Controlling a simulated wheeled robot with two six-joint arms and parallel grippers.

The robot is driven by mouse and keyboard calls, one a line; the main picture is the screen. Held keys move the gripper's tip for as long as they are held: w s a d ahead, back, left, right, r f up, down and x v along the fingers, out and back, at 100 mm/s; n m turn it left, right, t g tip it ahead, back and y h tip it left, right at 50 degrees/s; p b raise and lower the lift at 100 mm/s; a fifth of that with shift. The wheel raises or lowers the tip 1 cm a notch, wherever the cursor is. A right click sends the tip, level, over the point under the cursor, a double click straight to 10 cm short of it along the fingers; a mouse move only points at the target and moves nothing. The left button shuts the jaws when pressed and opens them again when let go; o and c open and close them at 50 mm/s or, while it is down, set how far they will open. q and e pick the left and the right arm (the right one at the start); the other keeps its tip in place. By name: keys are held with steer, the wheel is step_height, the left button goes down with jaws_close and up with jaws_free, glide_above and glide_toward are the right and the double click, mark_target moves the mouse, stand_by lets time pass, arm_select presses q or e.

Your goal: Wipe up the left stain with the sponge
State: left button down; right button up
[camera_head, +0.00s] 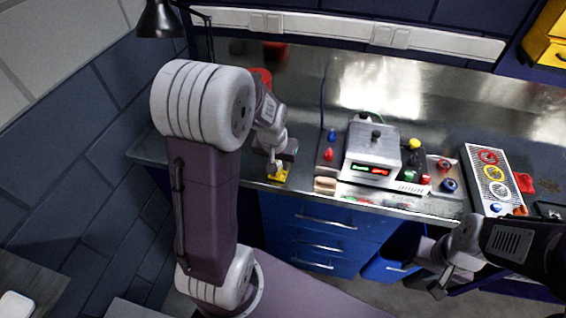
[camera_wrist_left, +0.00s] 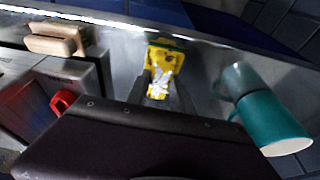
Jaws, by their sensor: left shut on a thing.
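The yellow sponge (camera_head: 279,175) is at the front edge of the steel bench in the head view. It also shows in the left wrist view (camera_wrist_left: 160,58), with a green edge and a pale, shiny patch on the part nearer the camera. My left gripper (camera_head: 275,164) is shut on the sponge, its fingers on either side of it, low over the bench top. I cannot tell whether the sponge touches the steel. No stain can be made out; my left arm and gripper hide part of the bench. My right gripper (camera_head: 439,286) is at the lower right, its jaws unclear.
A teal mug (camera_wrist_left: 270,120) lies right of the sponge in the wrist view. A wooden-backed block (camera_head: 325,185) sits right of it in the head view. Beyond are a box with lit displays (camera_head: 372,155) and a tray with coloured rings (camera_head: 490,172). A lamp (camera_head: 160,20) hangs upper left.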

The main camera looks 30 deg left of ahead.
arm_select(q)
steer(key=shift+s+a, duration=0.2)
steer(key=shift+a, duration=0.45)
steer(key=shift+w+d, duration=0.15)
steer(key=shift+d, duration=0.55)
steer(key=shift+w+d, duration=0.15)
steer(key=shift+d, duration=0.55)
steer(key=shift+s+a+p, duration=0.2)
steer(key=shift+a+p, duration=0.05)
steer(key=shift+a, duration=0.45)
steer(key=shift+s+a+p, duration=0.15)
steer(key=shift+a+p, duration=0.1)
steer(key=shift+a, duration=0.45)
